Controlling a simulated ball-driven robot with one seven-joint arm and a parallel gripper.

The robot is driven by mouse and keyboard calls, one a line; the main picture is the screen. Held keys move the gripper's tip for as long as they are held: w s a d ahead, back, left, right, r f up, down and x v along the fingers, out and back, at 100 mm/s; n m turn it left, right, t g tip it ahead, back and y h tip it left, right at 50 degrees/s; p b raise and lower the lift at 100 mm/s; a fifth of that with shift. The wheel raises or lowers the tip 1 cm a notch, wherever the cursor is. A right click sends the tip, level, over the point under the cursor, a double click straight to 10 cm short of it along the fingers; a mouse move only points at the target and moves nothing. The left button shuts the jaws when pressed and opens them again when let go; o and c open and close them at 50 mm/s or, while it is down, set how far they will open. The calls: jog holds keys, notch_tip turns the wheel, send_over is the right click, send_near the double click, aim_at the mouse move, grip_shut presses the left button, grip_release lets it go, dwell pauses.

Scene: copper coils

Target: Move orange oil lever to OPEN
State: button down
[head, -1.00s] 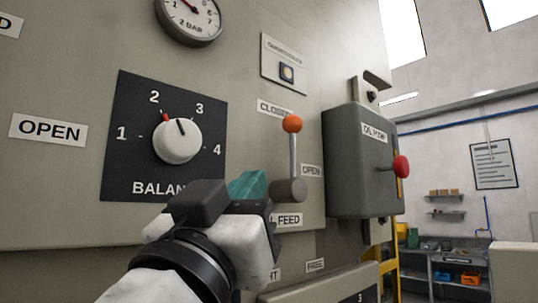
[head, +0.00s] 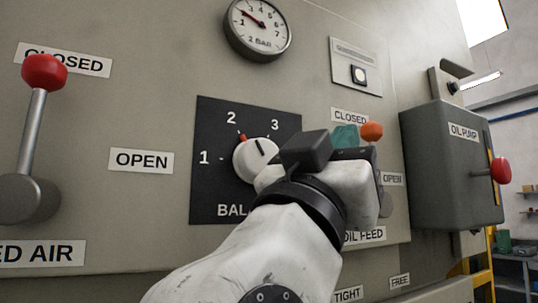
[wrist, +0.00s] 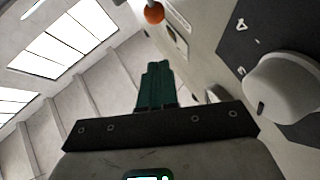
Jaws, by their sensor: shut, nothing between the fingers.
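The orange oil lever ball (head: 371,131) stands just below and right of the CLOSED label (head: 350,115), above the OPEN label (head: 392,179). Its grey pivot (head: 387,205) is partly hidden behind my gripper, and its shaft is mostly hidden. My gripper (head: 345,137) has teal fingers, shut and empty, beside the ball on its left in the head view. In the wrist view, the orange ball (wrist: 154,13) is at the top edge, beyond the tips of the teal fingers (wrist: 158,82), with a visible gap. The OIL FEED label (head: 364,236) is below the lever.
The white balance knob (head: 254,160) is close to the left of my wrist. The grey oil pump box (head: 450,165) with a red knob (head: 501,170) juts out at the right. A red-balled lever (head: 44,72) is at far left. A gauge (head: 258,28) is above.

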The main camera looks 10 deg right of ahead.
aim_at(368, 126)
jog(key=w+d+r+p, duration=0.1)
jog(key=d, duration=0.1)
jog(key=w+d+r+p, duration=0.1)
jog(key=w+d, duration=0.1)
jog(key=w+d+p, duration=0.1)
jog(key=w, duration=0.1)
jog(key=shift+w+d+r+p, duration=0.2)
jog(key=shift+d+r+p, duration=0.1)
jog(key=shift+d+r, duration=0.1)
jog(key=shift+w, duration=0.1)
jog(key=shift+d+b, duration=0.15)
jog(key=shift+b, duration=0.2)
